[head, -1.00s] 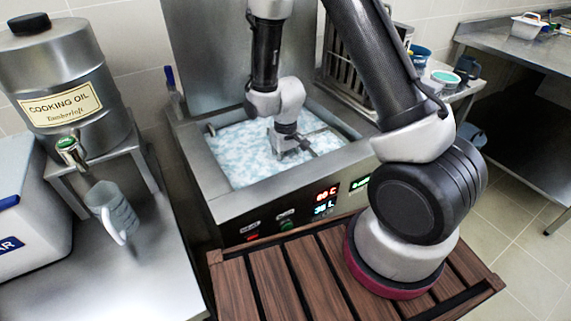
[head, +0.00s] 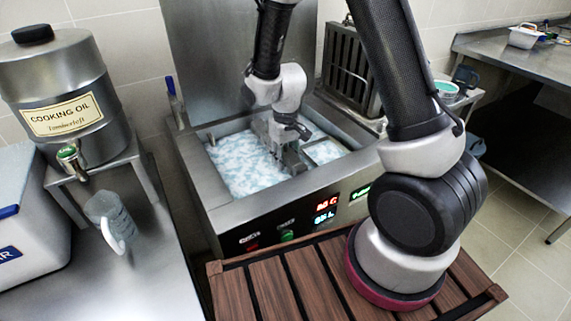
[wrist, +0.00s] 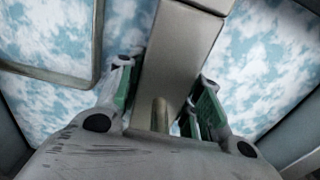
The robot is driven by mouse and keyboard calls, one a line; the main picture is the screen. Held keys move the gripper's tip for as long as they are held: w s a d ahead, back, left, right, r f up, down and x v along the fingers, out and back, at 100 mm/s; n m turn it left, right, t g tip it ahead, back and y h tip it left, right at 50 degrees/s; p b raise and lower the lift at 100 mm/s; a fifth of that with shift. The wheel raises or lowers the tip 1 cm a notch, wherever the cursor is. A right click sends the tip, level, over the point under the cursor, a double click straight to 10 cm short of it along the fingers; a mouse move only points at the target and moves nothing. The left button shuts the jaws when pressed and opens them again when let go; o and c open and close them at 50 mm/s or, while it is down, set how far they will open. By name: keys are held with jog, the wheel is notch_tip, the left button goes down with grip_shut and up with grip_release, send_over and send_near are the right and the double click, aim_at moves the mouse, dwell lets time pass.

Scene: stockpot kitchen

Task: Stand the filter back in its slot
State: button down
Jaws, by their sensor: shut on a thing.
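My gripper (head: 288,160) reaches down into the steel tank (head: 219,192) of blue-and-white mottled liquid. In the wrist view my gripper (wrist: 160,95) has its green-lined fingers on both sides of a grey metal bar (wrist: 180,55), shut on it. A small brass-coloured peg (wrist: 160,116) shows at the bar's near end. I cannot tell whether this bar is part of the filter; its lower end is hidden. A thin rectangular metal frame (wrist: 97,45) lies to the left of the bar in the wrist view. A dark slatted panel (head: 346,62) stands upright in a metal holder behind the tank.
The tank's front has lit red and green displays (head: 326,211). A wooden slatted platform (head: 240,292) is in front. A cooking oil drum (head: 62,90) and a clear jug (head: 110,220) are on the left. A steel table (head: 505,50) is at the right.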

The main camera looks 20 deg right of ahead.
jog(key=shift+r, duration=2.95)
jog(key=shift+w, duration=0.1)
notch_tip(320, 180, up, 12)
notch_tip(320, 180, up, 12)
dwell(0.9)
